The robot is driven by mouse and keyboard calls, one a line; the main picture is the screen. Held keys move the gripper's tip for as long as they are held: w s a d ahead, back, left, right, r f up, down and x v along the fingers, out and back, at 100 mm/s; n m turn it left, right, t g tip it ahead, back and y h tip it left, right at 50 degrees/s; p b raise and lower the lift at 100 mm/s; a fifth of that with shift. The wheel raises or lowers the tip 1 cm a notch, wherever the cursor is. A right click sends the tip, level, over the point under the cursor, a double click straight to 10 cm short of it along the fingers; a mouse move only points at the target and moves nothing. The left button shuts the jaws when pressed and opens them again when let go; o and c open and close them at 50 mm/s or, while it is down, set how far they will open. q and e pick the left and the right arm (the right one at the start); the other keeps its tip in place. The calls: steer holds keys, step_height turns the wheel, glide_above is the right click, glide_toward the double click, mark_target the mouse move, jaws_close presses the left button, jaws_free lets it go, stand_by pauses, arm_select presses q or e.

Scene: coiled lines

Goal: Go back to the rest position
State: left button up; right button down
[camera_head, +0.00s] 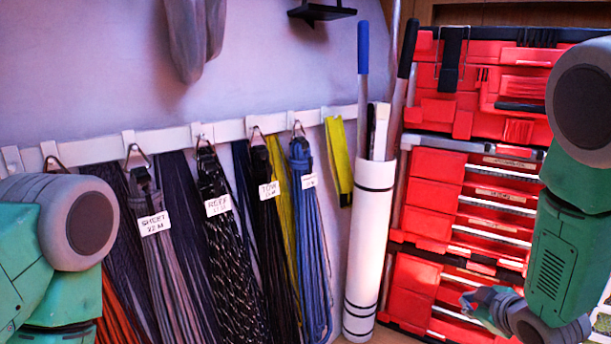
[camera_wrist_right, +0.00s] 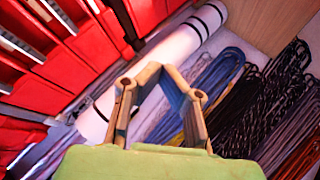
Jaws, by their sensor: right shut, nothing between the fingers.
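My right gripper (camera_head: 474,301) is low at the right in the head view, in front of the red drawer cabinet. In the right wrist view its fingers (camera_wrist_right: 160,72) meet in an arch, shut with nothing between them. My left arm (camera_head: 70,230) shows at the left edge of the head view; its gripper is out of the picture. Coiled lines hang from hooks on a white rail (camera_head: 230,129): a grey one (camera_head: 170,260), a black flecked one (camera_head: 222,260), a black one (camera_head: 268,230) and a blue one (camera_head: 310,230), several with white labels.
The red drawer cabinet (camera_head: 431,195) stands at the right, behind my right arm. A white tube (camera_head: 370,250) holding long poles stands between it and the coils; it also crosses the right wrist view (camera_wrist_right: 180,50). A small black shelf (camera_head: 321,12) is at the top.

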steer(key=s+a+f+m+g+b, duration=0.2)
steer(key=s+f+m+g, duration=0.25)
steer(key=s+f, duration=1.05)
steer(key=s+a+f+m+g, duration=0.1)
steer(key=s+f+m+g, duration=0.1)
steer(key=s, duration=0.9)
steer(key=s+a+f+m+g+b, duration=0.1)
steer(key=s+f+g, duration=0.3)
steer(key=s, duration=0.6)
step_height(320, 180, down, 2)
steer(key=shift+s+a+f+m, duration=0.1)
steer(key=shift+s+a+m, duration=0.35)
steer(key=shift+m, duration=0.3)
steer(key=shift+w+a, duration=0.1)
steer(key=shift+a, duration=0.05)
steer(key=shift+w+a+h, duration=0.25)
steer(key=shift+a+h, duration=0.05)
steer(key=shift+d, duration=0.2)
